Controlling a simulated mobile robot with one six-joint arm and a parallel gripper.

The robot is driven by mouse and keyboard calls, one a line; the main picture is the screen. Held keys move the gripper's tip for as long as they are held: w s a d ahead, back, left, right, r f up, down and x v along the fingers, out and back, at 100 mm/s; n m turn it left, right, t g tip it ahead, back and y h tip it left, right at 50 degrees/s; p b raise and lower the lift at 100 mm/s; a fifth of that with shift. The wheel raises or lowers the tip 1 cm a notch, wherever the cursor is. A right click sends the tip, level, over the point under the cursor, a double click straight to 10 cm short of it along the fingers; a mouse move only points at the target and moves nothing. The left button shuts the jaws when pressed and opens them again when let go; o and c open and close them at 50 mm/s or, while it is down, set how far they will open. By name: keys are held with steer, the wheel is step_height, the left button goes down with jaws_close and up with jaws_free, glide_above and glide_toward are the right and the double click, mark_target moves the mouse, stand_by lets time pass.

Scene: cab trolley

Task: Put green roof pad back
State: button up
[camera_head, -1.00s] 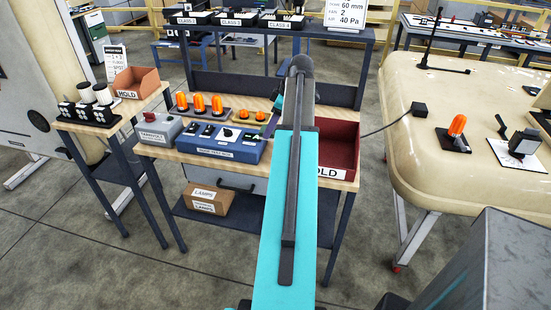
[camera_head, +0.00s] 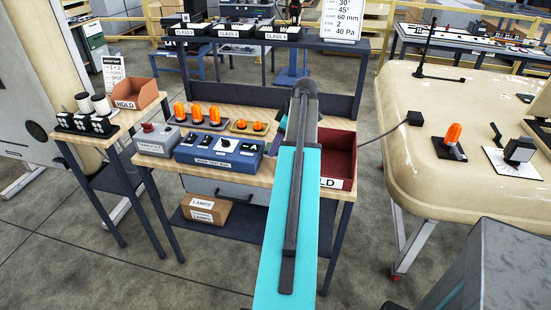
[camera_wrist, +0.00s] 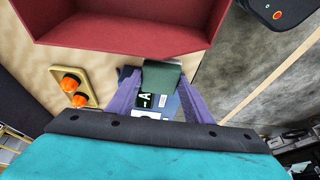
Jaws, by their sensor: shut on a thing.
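My gripper (camera_wrist: 160,78) is shut on a dark green pad (camera_wrist: 163,75), held between its two purple fingers in the wrist view. It is over the workbench, near the red bin (camera_wrist: 125,30). In the head view my arm covers most of the gripper, and I cannot make out the pad there. The cream cab roof (camera_head: 410,110) is at the right, apart from the gripper. It carries an orange beacon (camera_head: 453,136), an antenna (camera_head: 432,45) and a dark device on a white plate (camera_head: 518,150).
The workbench (camera_head: 165,173) holds a blue test box (camera_head: 218,155), a grey box (camera_head: 157,139), orange lamps (camera_head: 196,115) and the red hold bin (camera_head: 340,155). A side table at left bears an orange bin (camera_head: 135,95). A cable runs from the roof's edge towards the bench.

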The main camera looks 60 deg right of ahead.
mark_target(276, 157)
steer(key=shift+f, duration=1.4)
steer(key=shift+f+p, duration=0.75)
steer(key=shift+f, duration=1.15)
steer(key=shift+f, duration=0.15)
steer(key=o, duration=1)
steer(key=shift+b+v, duration=1.65)
steer(key=shift+v, duration=4.5)
steer(key=shift+a, duration=0.1)
